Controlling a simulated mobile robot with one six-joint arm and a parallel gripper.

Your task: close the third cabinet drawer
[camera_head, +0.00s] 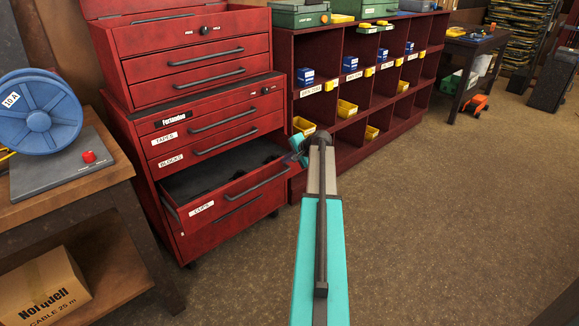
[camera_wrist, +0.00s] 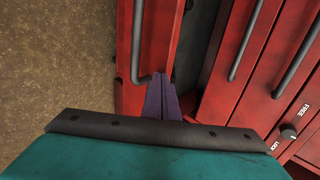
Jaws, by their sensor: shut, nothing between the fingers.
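The red cabinet (camera_head: 150,130) stands left of centre in the head view. Its third drawer (camera_head: 240,190), with a label that seems to read CLIPS, is pulled out and shows a dark interior. The drawers above it, TAPES and BLOCKS, are shut. In the wrist view the open drawer's front (camera_wrist: 128,95) and handle lie at the left of centre. My gripper (camera_wrist: 160,76) is shut and empty, its purple fingers over the drawer front beside the handle's end. I cannot tell whether they touch it.
A red shelf unit (camera_head: 345,125) with blue and yellow bins stands right of the cabinet. A wooden bench (camera_head: 60,205) with a blue reel (camera_head: 38,112) is at the left, a cardboard box (camera_head: 45,290) below it. Brown floor (camera_head: 450,220) is open on the right.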

